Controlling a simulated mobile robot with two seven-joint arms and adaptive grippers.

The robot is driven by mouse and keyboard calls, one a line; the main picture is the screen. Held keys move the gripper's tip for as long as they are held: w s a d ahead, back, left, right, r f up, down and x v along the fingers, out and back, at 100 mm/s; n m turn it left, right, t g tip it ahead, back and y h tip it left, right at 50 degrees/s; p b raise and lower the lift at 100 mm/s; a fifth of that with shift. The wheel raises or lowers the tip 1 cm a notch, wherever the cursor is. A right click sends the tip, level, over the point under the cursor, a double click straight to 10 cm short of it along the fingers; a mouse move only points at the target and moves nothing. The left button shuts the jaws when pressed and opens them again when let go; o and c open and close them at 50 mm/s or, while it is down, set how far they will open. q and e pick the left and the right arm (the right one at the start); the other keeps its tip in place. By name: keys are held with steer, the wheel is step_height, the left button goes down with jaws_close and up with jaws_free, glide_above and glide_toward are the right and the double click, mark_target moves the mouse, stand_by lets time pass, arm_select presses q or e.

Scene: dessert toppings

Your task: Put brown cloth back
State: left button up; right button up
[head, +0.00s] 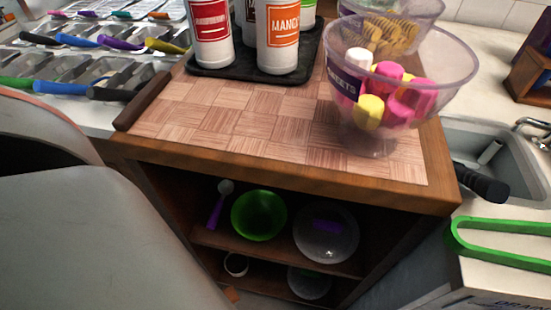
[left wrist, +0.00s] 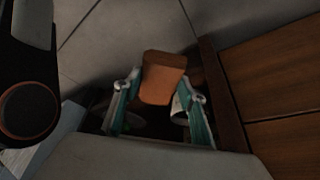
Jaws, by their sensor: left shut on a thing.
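The brown cloth (left wrist: 163,78) shows in the left wrist view as a folded orange-brown piece between the teal fingers of my left gripper (left wrist: 160,100). The gripper is shut on it, low above the grey tiled floor. In the head view a small brown corner (head: 231,294), probably the cloth, shows at the bottom by the lower shelf. My left gripper is hidden there behind my large grey arm link. My right gripper is in neither view.
A wooden cart (head: 275,182) has open shelves with a green bowl (head: 259,215), a clear bowl (head: 326,233) and a white cup (head: 236,265). A glass bowl of sweets (head: 400,90) and a black tray of bottles (head: 255,75) stand on top. Wooden panels (left wrist: 275,80) flank my gripper at right.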

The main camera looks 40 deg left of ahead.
arm_select(q)
steer(key=b, duration=0.2)
glide_toward(269, 275)
steer(key=shift+d+f, duration=0.2)
steer(key=shift+f, duration=0.8)
steer(key=shift+w+d+r, duration=0.1)
steer(key=shift+w+d, duration=0.1)
steer(key=shift+w, duration=0.7)
steer(key=shift+s+f+b, duration=0.15)
steer(key=shift+f+b, duration=0.45)
step_height(269, 275, down, 3)
steer(key=shift+s+r+b, duration=0.15)
steer(key=shift+b, duration=0.65)
steer(key=shift+w+r, duration=0.25)
steer(key=shift+w, duration=0.2)
steer(key=shift+f, duration=0.2)
steer(key=o, duration=1)
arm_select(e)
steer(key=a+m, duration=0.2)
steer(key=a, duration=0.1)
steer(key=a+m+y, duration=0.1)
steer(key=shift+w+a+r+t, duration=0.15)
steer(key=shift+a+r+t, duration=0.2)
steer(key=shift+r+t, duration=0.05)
